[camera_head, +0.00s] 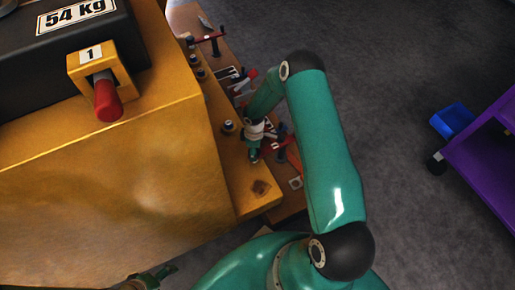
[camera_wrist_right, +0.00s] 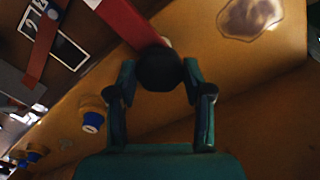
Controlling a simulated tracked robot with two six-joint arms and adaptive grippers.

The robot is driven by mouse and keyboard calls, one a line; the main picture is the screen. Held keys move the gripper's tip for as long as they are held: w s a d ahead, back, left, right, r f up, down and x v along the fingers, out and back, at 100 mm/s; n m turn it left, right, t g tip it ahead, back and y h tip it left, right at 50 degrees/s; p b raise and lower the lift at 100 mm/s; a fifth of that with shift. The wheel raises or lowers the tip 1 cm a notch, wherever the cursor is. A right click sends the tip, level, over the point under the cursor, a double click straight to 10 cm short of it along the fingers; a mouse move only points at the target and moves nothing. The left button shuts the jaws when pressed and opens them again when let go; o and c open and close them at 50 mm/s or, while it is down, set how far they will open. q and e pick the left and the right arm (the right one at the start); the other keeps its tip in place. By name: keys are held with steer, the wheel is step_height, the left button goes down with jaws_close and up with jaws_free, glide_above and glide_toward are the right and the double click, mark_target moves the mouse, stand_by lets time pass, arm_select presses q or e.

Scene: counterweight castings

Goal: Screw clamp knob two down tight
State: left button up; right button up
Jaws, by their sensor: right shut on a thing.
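My right gripper (camera_head: 254,157) points down at the near end of the yellow ledge beside the big casting. In the right wrist view its fingers (camera_wrist_right: 160,95) close on both sides of a dark round knob (camera_wrist_right: 160,70). A red bar (camera_wrist_right: 130,20) reaches to the knob from above; whether they are joined is hidden. In the head view the gripper hides the knob. I cannot read a number on it. A small teal part (camera_head: 150,280) at the bottom edge looks like my left gripper, mostly cut off; its jaws are unclear.
The yellow casting (camera_head: 120,190) fills the left, with a red handle (camera_head: 107,100) under a "1" label. Studs (camera_head: 228,126) line the ledge; one shows a blue tip (camera_wrist_right: 92,122). A T-handled tool (camera_head: 208,37) stands farther back. A purple cart (camera_head: 485,150) is right; grey floor lies between.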

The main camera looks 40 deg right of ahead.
stand_by(0.4)
steer(key=o, duration=1.2)
steer(key=shift+c, duration=0.2)
step_height(320, 180, up, 12)
steer(key=shift+f, duration=0.1)
